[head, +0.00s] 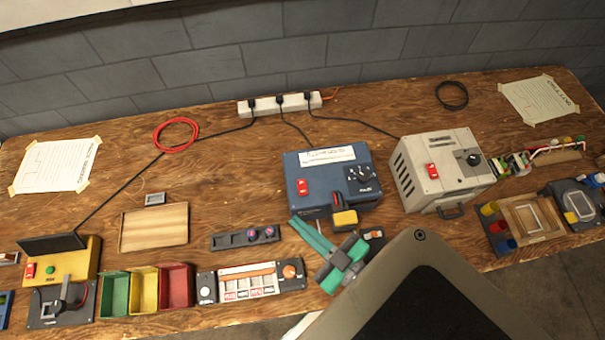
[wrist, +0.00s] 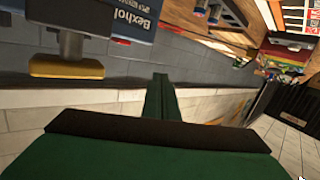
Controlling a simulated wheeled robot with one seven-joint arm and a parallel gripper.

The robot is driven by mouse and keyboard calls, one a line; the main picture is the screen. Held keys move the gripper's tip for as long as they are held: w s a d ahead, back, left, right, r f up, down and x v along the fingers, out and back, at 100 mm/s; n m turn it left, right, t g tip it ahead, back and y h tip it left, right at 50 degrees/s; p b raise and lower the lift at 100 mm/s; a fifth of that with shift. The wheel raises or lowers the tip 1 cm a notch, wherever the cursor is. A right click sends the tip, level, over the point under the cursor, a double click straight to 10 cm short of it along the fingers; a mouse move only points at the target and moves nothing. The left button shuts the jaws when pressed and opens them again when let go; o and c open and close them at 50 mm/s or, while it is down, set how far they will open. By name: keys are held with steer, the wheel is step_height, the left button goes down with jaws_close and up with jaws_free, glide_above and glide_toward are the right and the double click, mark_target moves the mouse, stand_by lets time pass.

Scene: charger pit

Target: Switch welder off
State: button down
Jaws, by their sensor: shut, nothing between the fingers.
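Two boxes with red switches stand on the bench, and I cannot tell from their labels which is the welder. One is a blue box (head: 330,178) with a red switch (head: 303,186) on the left of its top and a black dial panel (head: 360,175) on the right. The other is a light grey vented box (head: 440,168) with a red switch (head: 432,171) and a dial. My gripper (head: 297,222) is shut and empty, its green fingers by the blue box's front left corner. In the wrist view the fingertips (wrist: 161,77) point past the blue box's lettered face (wrist: 140,15).
A yellow-topped part (head: 345,218) projects from the blue box's front; it also shows in the wrist view (wrist: 65,66). A white power strip (head: 280,104) feeds black cables at the back. A wooden tray (head: 154,227) and coloured bins (head: 146,290) stand left.

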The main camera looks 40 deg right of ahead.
steer(key=w+d+g, duration=0.1)
steer(key=w+d, duration=0.1)
steer(key=d, duration=0.1)
steer(key=w+d+n+g, duration=0.1)
steer(key=w+d, duration=0.2)
steer(key=d, duration=0.1)
steer(key=w+d+n+g, duration=0.1)
steer(key=w+d, duration=0.1)
steer(key=d, duration=0.1)
steer(key=shift+w+d+r, duration=0.2)
steer(key=shift+w+d, duration=0.15)
steer(key=w+d+n+g, duration=0.1)
steer(key=d+g, duration=0.1)
steer(key=w+d+g, duration=0.1)
steer(key=w+d, duration=0.1)
steer(key=shift+r+n+g, duration=0.2)
steer(key=shift+n+g, duration=0.2)
steer(key=s+a+r+n+g+y, duration=0.2)
steer(key=r+n+g, duration=0.3)
steer(key=r, duration=0.7)
steer(key=s+g, duration=0.1)
steer(key=g, duration=0.1)
steer(key=shift+a+r+n+g, duration=0.3)
steer(key=shift+n+g, duration=0.1)
